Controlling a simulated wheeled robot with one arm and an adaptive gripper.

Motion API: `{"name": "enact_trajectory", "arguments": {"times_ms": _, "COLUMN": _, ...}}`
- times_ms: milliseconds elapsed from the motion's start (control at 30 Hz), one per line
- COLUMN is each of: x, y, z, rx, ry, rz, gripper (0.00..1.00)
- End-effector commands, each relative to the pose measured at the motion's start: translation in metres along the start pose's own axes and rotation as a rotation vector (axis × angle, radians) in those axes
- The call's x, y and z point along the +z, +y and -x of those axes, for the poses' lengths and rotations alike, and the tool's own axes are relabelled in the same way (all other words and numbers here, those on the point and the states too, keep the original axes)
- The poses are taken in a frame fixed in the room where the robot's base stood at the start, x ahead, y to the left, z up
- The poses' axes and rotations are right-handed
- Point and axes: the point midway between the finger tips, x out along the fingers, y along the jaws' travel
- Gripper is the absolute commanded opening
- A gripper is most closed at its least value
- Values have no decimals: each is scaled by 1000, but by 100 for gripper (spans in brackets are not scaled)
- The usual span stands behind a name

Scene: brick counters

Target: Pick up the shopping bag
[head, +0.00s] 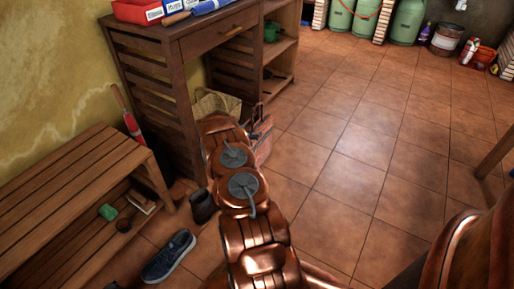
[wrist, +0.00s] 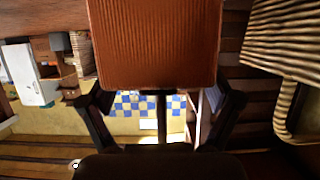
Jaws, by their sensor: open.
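In the head view a pale woven bag (head: 217,104) stands on the floor under the wooden desk. A reddish-brown bag with handles (head: 263,140) stands to its right, partly hidden by my copper arm. I cannot tell which is the shopping bag. My gripper's end is hidden behind my arm there. In the wrist view my gripper (wrist: 160,105) is open, its dark fingers apart. A ribbed orange-brown surface (wrist: 155,45) fills the upper middle between them; I cannot tell whether it is the brown bag or touches the fingers. A striped woven thing with a handle (wrist: 285,45) is at right.
The wooden desk (head: 205,45) has boxes on top, with open shelves beside it. A slatted bench (head: 75,190) stands at left. A dark blue shoe (head: 168,256) and a dark boot (head: 203,207) are on the floor. The tiled floor (head: 385,150) at right is clear.

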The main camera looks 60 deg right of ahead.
Motion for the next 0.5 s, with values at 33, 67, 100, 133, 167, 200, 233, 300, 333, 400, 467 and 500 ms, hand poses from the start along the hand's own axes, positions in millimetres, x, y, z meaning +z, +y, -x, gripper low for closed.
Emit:
{"name": "enact_trajectory", "arguments": {"times_ms": 33, "x": 2, "y": 1, "z": -9, "rx": 3, "ry": 2, "rz": -4, "gripper": 90}}
{"name": "enact_trajectory", "arguments": {"times_ms": 67, "x": 2, "y": 2, "z": -14, "rx": 4, "ry": 3, "rz": -6, "gripper": 90}}
{"name": "enact_trajectory", "arguments": {"times_ms": 100, "x": 1, "y": 1, "z": -19, "rx": 3, "ry": 4, "rz": -6, "gripper": 90}}
{"name": "enact_trajectory", "arguments": {"times_ms": 133, "x": 1, "y": 1, "z": -23, "rx": 3, "ry": 4, "rz": -6, "gripper": 90}}
{"name": "enact_trajectory", "arguments": {"times_ms": 167, "x": 0, "y": 1, "z": -26, "rx": 3, "ry": 4, "rz": -6, "gripper": 90}}
{"name": "enact_trajectory", "arguments": {"times_ms": 200, "x": 0, "y": 1, "z": -29, "rx": 4, "ry": 2, "rz": -5, "gripper": 90}}
{"name": "enact_trajectory", "arguments": {"times_ms": 233, "x": 0, "y": 1, "z": -32, "rx": 4, "ry": 1, "rz": -5, "gripper": 90}}
{"name": "enact_trajectory", "arguments": {"times_ms": 300, "x": -1, "y": 0, "z": -37, "rx": 3, "ry": 1, "rz": -5, "gripper": 90}}
{"name": "enact_trajectory", "arguments": {"times_ms": 333, "x": -1, "y": 0, "z": -39, "rx": 3, "ry": 1, "rz": -6, "gripper": 90}}
{"name": "enact_trajectory", "arguments": {"times_ms": 400, "x": -2, "y": 0, "z": -42, "rx": 2, "ry": 1, "rz": -6, "gripper": 90}}
{"name": "enact_trajectory", "arguments": {"times_ms": 467, "x": -2, "y": 0, "z": -43, "rx": 2, "ry": 1, "rz": -5, "gripper": 90}}
{"name": "enact_trajectory", "arguments": {"times_ms": 500, "x": -2, "y": 0, "z": -43, "rx": 2, "ry": 0, "rz": -4, "gripper": 90}}
